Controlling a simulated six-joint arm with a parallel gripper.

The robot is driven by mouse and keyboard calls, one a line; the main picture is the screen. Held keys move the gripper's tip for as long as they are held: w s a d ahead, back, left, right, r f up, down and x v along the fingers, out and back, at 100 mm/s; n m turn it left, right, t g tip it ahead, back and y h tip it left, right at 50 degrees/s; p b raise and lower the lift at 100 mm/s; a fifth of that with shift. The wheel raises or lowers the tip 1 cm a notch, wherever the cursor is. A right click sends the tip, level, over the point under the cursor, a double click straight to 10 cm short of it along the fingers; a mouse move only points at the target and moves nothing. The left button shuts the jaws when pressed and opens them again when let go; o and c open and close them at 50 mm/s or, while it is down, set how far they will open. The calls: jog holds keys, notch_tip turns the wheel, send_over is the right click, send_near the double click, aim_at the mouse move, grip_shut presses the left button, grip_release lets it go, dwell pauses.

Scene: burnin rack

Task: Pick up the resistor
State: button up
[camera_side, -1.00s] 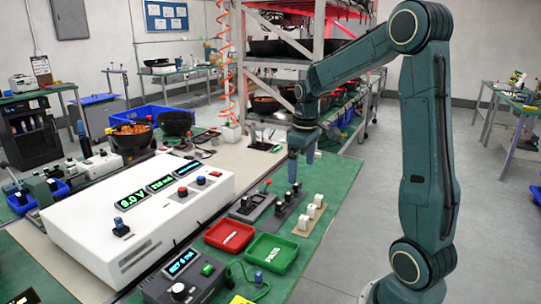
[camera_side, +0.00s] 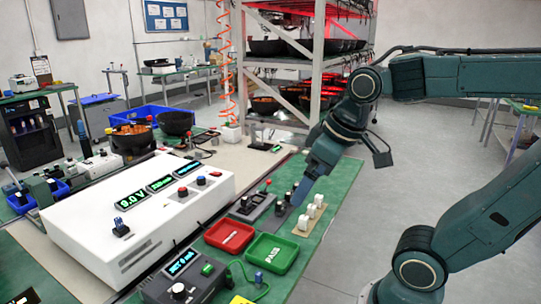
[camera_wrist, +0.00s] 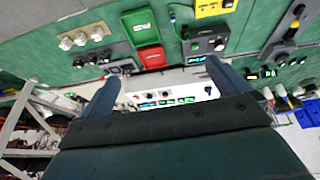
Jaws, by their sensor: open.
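My gripper (camera_side: 298,199) is open and tilted down toward the green mat, close to a row of small dark upright parts (camera_side: 279,209). I cannot tell whether it touches them. A row of small white parts (camera_side: 310,211) stands on a beige strip just to its right. I cannot tell which small part is the resistor. In the wrist view, the open fingers of my gripper (camera_wrist: 162,82) show nothing held between them. The white parts (camera_wrist: 80,39) and the dark parts (camera_wrist: 91,58) show at the upper left there.
A red tray (camera_side: 211,234) and a green tray (camera_side: 258,263) lie in front of the rows. A grey display box (camera_side: 155,290) is at the front. A large white instrument (camera_side: 85,225) fills the left, with a shelf rack (camera_side: 318,50) behind.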

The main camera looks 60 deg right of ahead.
jog(key=shift+t+y, duration=0.3)
jog(key=shift+t, duration=0.2)
jog(key=s, duration=0.1)
jog(key=s+a, duration=0.2)
jog(key=shift+s+a+f, duration=0.25)
jog(key=shift+f, duration=0.05)
jog(key=c, duration=1.1)
jog(key=shift+w, duration=0.1)
jog(key=w+d+f+n+g+h, duration=0.1)
jog(key=w+d+f+n+g, duration=0.2)
jog(key=w+d+n, duration=0.65)
jog(key=w+d+f+n+g, duration=0.1)
jog(key=d+f+n, duration=0.1)
jog(key=d, duration=0.3)
jog(key=w+d+f+n, duration=0.1)
jog(key=d+f+n, duration=0.2)
jog(key=d+f, duration=0.2)
jog(key=w+d+f+n+g+y, duration=0.1)
jog(key=w+d+f+n, duration=0.1)
jog(key=d, duration=0.4)
notch_tip(320, 180, down, 2)
jog(key=shift+d+f+n+g, duration=0.15)
jog(key=shift+n+g, duration=0.15)
jog(key=shift+n, duration=0.45)
